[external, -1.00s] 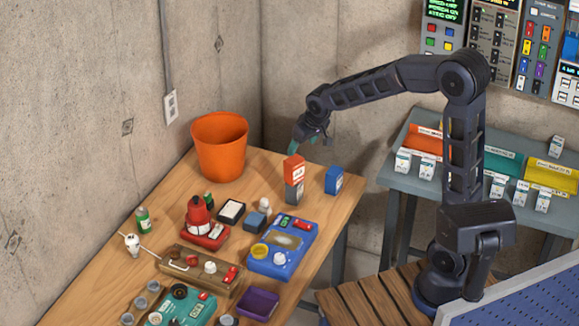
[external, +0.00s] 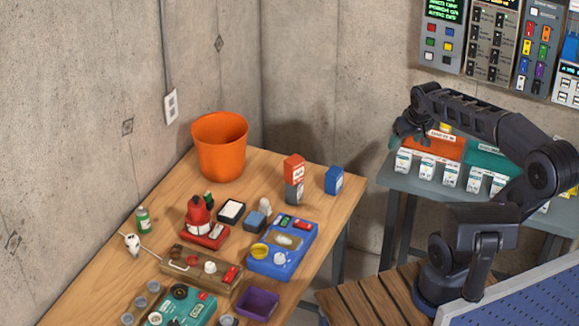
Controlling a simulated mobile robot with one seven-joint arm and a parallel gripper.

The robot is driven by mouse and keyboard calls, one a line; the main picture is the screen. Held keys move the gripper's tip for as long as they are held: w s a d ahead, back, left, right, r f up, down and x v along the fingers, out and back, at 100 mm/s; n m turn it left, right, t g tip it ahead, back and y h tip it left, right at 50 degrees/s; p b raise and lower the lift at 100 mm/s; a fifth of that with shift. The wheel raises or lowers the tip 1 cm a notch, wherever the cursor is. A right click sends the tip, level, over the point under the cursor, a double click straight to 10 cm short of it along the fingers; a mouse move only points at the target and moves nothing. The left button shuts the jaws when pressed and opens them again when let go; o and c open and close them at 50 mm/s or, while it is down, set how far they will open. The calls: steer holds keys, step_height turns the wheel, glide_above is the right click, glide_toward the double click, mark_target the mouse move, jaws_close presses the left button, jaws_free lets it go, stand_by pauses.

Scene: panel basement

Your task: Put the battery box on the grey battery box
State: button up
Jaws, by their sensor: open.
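An orange-red battery box (external: 293,168) with a white label stands upright on top of the grey battery box (external: 294,192), touching it, near the back right of the wooden table. A blue battery box (external: 334,181) stands apart to their right, near the table's edge. My gripper (external: 397,139) is open, with no object visible in it. It hangs at the left end of the grey side table, beside the orange-red tray, well to the right of the stacked boxes. Its fingertips are small and dark, hard to make out.
An orange bucket (external: 220,148) stands at the table's back left. Several devices, including a blue panel (external: 283,250) and a teal one (external: 186,308), fill the front. The grey side table (external: 388,177) holds coloured trays and several small white boxes. Bare wood surrounds the stack.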

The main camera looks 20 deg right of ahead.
steer(key=s+d, duration=0.2)
steer(key=s, duration=0.4)
steer(key=shift+s+d+f+m, duration=0.15)
steer(key=shift+d+f+m, duration=0.15)
steer(key=shift+d+m, duration=0.1)
